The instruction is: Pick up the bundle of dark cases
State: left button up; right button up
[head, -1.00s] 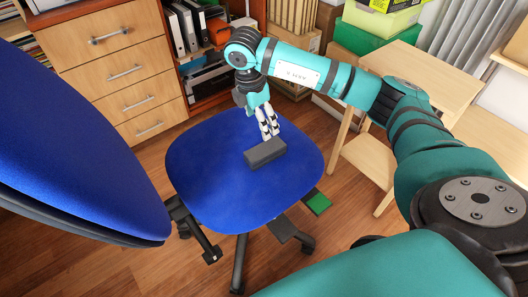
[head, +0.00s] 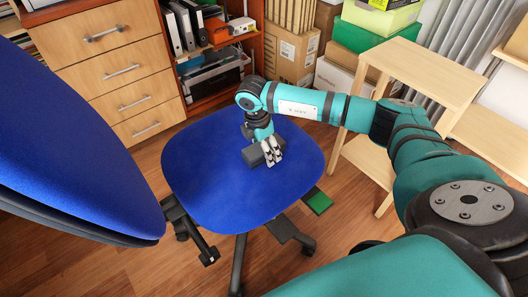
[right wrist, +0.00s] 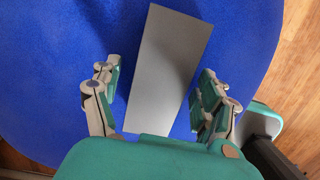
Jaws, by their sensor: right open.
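The bundle of dark cases (head: 252,157) is a dark grey block lying on the blue chair seat (head: 205,185). In the right wrist view the bundle (right wrist: 172,65) shows as a long grey rectangle, slightly tilted. My right gripper (head: 272,155) is over the bundle and partly hides it in the head view. In the right wrist view its two fingers (right wrist: 160,100) are spread, one on each side of the bundle, with blue seat showing in the gaps. Whether the fingertips reach down beside it is hard to tell. My left gripper is not in view.
The blue chair back (head: 70,140) rises at the left. A wooden shelf stand (head: 420,75) is right of the seat. A drawer cabinet (head: 115,70) and cardboard boxes (head: 290,50) stand behind. Wooden floor lies around the chair.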

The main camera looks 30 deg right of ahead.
jog(key=shift+f, duration=0.1)
jog(key=shift+c, duration=0.4)
jog(key=c, duration=1.3)
